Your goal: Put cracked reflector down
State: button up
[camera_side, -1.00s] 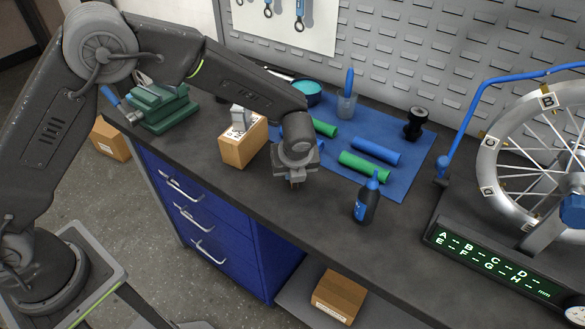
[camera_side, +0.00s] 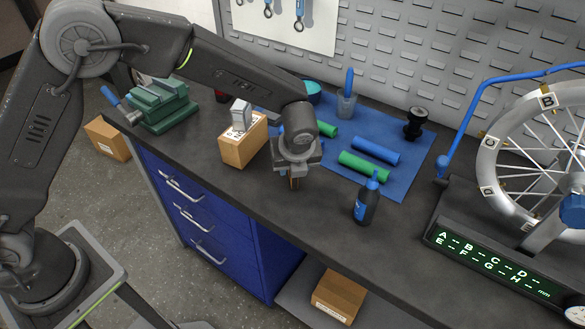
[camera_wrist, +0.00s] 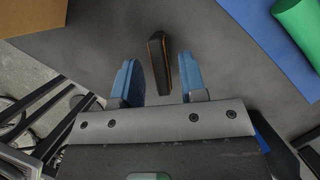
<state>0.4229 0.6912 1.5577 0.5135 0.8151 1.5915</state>
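The reflector (camera_wrist: 159,62) shows in the wrist view as a narrow dark piece with orange edges, seen almost edge-on. It lies between the two blue finger pads of my gripper (camera_wrist: 156,74), with a clear gap on each side. My gripper is open. In the side view, my gripper (camera_side: 292,174) points down over the bare bench, right of the cardboard box. A small orange-brown sliver of the reflector (camera_side: 295,184) shows at the fingers. It appears to stand on edge on the bench, though its contact is partly hidden.
The dark bench top (camera_side: 400,235) is clear in front of my gripper. A black bottle (camera_side: 366,205) stands to the right. A blue mat (camera_side: 408,172) with green and blue grips lies behind. A cardboard box (camera_side: 240,148) holding a grey item is to the left.

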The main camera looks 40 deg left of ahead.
jog(key=v, duration=0.9)
jog(key=s+a+r+n+h, duration=0.1)
jog(key=s+a+r+n, duration=0.4)
jog(key=a+r+n, duration=0.25)
jog(key=s+a+r+n+t+h, duration=0.1)
jog(key=s+a+n, duration=0.3)
jog(key=s+n, duration=0.5)
jog(key=s+a+r+n+t+h, duration=0.1)
jog(key=s+a+r+n, duration=0.2)
jog(key=s+n, duration=0.6)
jog(key=shift+s+a+n, duration=0.4)
jog(key=shift+a+n, duration=0.35)
jog(key=shift+a, duration=0.15)
